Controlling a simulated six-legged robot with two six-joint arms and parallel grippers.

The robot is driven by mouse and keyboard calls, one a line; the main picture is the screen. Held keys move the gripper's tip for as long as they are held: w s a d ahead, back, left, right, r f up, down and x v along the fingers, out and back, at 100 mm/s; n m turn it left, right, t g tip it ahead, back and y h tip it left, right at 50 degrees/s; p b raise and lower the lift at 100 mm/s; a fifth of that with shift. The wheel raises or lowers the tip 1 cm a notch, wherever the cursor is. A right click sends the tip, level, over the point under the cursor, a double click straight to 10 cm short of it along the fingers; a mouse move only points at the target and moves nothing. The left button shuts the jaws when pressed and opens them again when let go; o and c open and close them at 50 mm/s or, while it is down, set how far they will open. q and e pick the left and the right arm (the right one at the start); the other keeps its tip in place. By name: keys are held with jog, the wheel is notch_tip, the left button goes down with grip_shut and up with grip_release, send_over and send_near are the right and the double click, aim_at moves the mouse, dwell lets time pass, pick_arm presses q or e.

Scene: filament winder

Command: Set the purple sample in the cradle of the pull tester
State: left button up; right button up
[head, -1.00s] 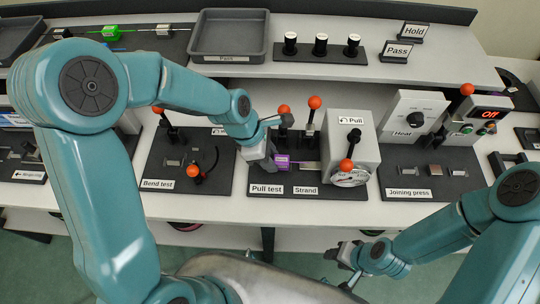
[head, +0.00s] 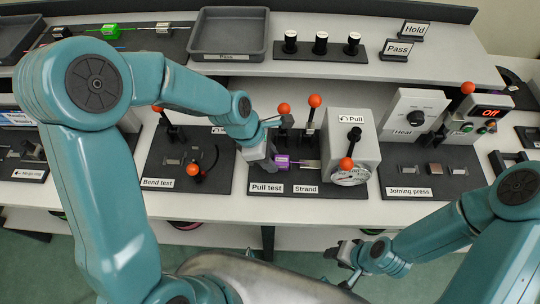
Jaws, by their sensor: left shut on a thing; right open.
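The purple sample (head: 282,161) is at the left part of the pull tester, on its dark base (head: 325,192). My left gripper (head: 268,160) is shut on the sample's left end. The arm hides part of the sample, and I cannot tell whether it rests in the cradle or is held just above it. The grey pull tester box (head: 348,145) with a dial stands to the right of the sample. My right gripper (head: 345,252) is open and empty, low in front of the bench.
Red-knobbed levers (head: 314,101) stand behind the sample. The bend tester (head: 190,160) is to the left and the joining press (head: 435,170) to the right. A grey tray (head: 229,56), black posts (head: 320,43) and a green sample (head: 110,31) are on the upper shelf.

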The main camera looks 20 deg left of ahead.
aim_at(278, 158)
pick_arm(q)
jog(key=o, duration=1.5)
jog(key=shift+o, duration=0.2)
jog(key=shift+r, duration=0.1)
notch_tip(278, 158, up, 4)
jog(key=p, duration=0.4)
jog(key=shift+w, duration=0.15)
notch_tip(278, 158, up, 3)
jog(key=p, duration=0.3)
jog(key=shift+r, duration=0.15)
jog(key=shift+a+r, duration=0.15)
jog(key=shift+r, duration=0.15)
